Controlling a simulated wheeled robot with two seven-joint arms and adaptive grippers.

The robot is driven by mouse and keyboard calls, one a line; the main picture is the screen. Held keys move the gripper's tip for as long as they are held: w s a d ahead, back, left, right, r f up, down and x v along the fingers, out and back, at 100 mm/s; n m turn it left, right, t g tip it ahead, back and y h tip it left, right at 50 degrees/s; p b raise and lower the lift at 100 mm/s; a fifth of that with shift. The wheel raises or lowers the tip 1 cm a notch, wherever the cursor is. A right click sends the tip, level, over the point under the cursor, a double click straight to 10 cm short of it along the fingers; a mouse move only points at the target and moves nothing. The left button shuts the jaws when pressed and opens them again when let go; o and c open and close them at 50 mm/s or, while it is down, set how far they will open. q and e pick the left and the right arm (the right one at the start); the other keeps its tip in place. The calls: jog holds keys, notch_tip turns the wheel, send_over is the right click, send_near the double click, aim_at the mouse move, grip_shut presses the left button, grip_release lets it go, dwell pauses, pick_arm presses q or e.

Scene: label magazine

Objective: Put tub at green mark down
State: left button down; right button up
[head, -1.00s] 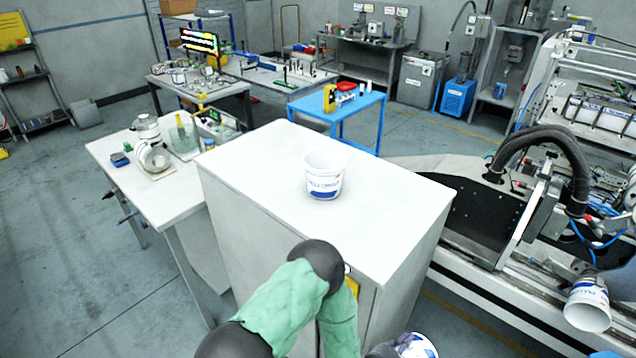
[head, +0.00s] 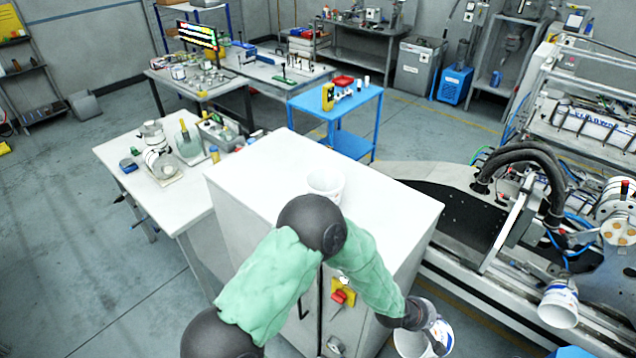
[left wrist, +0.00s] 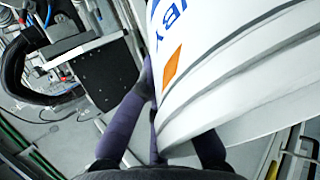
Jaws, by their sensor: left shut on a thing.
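My left gripper (head: 432,328) is in the lower right of the head view, at the end of the green-sleeved arm. It is shut on a white tub (head: 408,343), which is held in front of the white cabinet, at its right. In the left wrist view this tub (left wrist: 235,75) fills the right side, with blue lettering and an orange diamond. The dark fingers (left wrist: 165,125) are against its ribbed rim. Another white tub (head: 326,184) stands on the cabinet top, partly hidden by my left elbow. I see no green mark. My right gripper is not in view.
The white cabinet top (head: 270,170) is mostly bare. A third white tub (head: 558,303) hangs tilted by the machine (head: 500,270) at right. A white table (head: 185,200) with a jar and tools stands at left, a blue table (head: 350,105) behind.

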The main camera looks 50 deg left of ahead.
pick_arm(q)
jog(key=shift+d+r+m+g, duration=0.45)
jog(key=shift+r+m+g, duration=0.25)
jog(key=shift+m+g, duration=0.25)
jog(key=shift+d+r, duration=0.1)
jog(key=shift+r, duration=0.05)
jog(key=shift+s+r+m+g, duration=0.1)
jog(key=shift+r+m+g, duration=0.1)
jog(key=shift+m+g, duration=0.15)
